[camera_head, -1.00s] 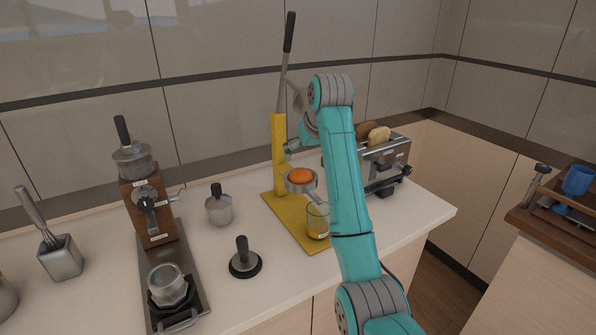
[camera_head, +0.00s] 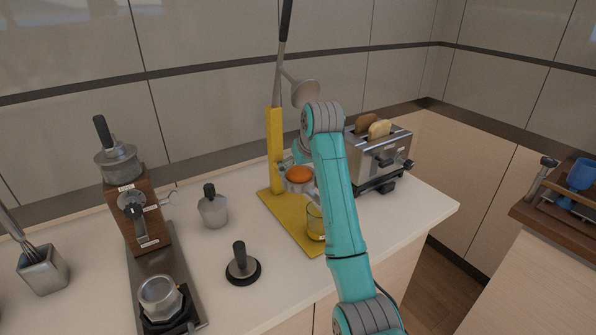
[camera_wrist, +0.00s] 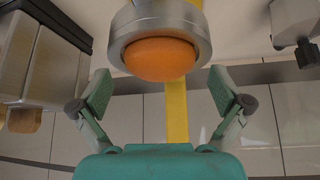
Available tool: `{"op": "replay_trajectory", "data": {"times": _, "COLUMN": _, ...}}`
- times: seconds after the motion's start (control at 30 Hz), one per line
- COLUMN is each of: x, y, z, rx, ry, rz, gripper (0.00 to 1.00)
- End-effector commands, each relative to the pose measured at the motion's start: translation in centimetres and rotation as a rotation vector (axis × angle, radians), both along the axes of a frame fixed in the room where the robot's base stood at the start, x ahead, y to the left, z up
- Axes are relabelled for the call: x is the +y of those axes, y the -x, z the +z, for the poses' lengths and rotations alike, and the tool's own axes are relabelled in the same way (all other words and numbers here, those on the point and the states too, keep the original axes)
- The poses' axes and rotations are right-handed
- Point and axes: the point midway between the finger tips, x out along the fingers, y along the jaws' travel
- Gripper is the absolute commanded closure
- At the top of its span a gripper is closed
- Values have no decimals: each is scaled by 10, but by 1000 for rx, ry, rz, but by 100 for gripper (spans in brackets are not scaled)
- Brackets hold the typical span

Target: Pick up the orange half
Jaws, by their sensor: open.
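The orange half (camera_head: 299,174) sits in the round metal cup of the yellow juice press (camera_head: 275,150), its domed peel showing above the rim in the head view. In the wrist view the orange half (camera_wrist: 160,59) bulges from the metal ring (camera_wrist: 160,25). My gripper (camera_wrist: 168,105) is open and empty, with one finger on each side of the orange and apart from it. In the head view my gripper is mostly hidden behind my arm and the press.
A glass with orange juice (camera_head: 315,222) stands on the yellow base below the cup. A toaster with bread (camera_head: 378,158) stands close on the right. The press's cone (camera_head: 305,93) hangs above the cup.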

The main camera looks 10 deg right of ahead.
Motion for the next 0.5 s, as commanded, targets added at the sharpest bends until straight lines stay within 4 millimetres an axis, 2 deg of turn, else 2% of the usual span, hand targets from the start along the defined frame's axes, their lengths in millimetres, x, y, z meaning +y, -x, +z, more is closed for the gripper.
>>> {"op": "replay_trajectory", "data": {"times": 0.03, "x": 0, "y": 0, "z": 0, "rx": 0, "ry": 0, "rz": 0, "gripper": 5}}
{"op": "replay_trajectory", "data": {"times": 0.27, "x": 0, "y": 0, "z": 0, "rx": 1, "ry": 0, "rz": 0, "gripper": 62}}
{"op": "replay_trajectory", "data": {"times": 0.33, "x": 0, "y": 0, "z": 0, "rx": 1, "ry": 0, "rz": 0, "gripper": 66}}
{"op": "replay_trajectory", "data": {"times": 0.37, "x": 0, "y": 0, "z": 0, "rx": 1, "ry": 0, "rz": 0, "gripper": 72}}
{"op": "replay_trajectory", "data": {"times": 0.5, "x": 0, "y": 0, "z": 0, "rx": 1, "ry": 0, "rz": 0, "gripper": 72}}
